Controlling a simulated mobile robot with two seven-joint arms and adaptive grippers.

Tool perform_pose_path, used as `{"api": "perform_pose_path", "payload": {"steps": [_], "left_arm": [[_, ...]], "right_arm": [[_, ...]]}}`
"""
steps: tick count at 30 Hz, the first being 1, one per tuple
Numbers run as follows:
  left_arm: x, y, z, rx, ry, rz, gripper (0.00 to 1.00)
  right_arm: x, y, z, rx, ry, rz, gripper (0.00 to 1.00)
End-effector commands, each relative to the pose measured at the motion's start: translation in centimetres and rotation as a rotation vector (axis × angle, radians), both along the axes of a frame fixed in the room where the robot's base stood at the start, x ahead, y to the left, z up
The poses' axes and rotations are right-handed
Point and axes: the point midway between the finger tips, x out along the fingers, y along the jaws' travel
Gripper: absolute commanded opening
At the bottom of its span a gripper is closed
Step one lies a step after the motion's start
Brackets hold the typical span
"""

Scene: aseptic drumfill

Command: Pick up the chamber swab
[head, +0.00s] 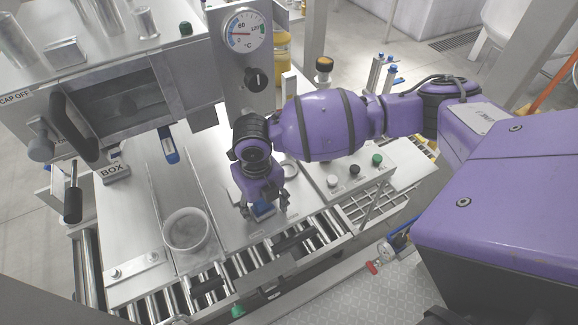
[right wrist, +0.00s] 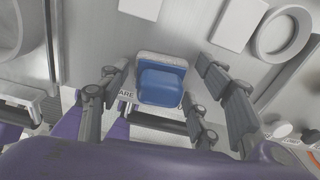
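A small blue block with a pale, speckled pad (right wrist: 162,80), which I take to be the chamber swab, lies on the steel deck below my right gripper. In the head view its blue top (head: 263,210) shows partly between the fingers. My right gripper (head: 265,208) points down over it. In the right wrist view the fingers (right wrist: 160,72) stand apart on either side of the block, with gaps on both sides, so the gripper is open and empty. My left gripper is not in view.
A clear round tub (head: 187,230) stands left on the deck. A blue-handled tool (head: 168,145) is near the box opening. A gauge panel (head: 245,60) rises behind my right gripper. Roller conveyor (head: 180,298) runs along the front; a button panel (head: 350,175) is right.

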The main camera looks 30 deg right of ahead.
Motion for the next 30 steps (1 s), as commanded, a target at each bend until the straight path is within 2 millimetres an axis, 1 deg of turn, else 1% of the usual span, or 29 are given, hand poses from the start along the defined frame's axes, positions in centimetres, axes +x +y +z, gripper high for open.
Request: {"api": "perform_pose_path", "payload": {"steps": [1,7,15,20,24,26,30], "left_arm": [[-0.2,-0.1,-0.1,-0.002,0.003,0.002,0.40],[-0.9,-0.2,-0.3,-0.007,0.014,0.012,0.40],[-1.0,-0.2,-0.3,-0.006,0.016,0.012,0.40],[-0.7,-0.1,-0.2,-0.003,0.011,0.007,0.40],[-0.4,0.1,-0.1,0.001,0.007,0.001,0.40],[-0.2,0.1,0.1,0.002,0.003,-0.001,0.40],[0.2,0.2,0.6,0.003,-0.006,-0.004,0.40]], "right_arm": [[0.2,0.1,0.2,0.000,-0.003,0.001,0.46],[0.2,0.0,0.2,0.000,-0.004,0.001,0.20],[0.2,0.1,0.3,0.001,-0.005,0.001,0.20],[0.3,0.0,1.3,0.000,-0.006,0.001,0.20],[0.3,0.1,3.5,0.001,-0.007,0.003,0.20],[-0.6,0.3,4.5,0.003,-0.007,0.005,0.20],[-3.4,0.7,7.9,0.001,-0.009,0.008,0.20]]}}
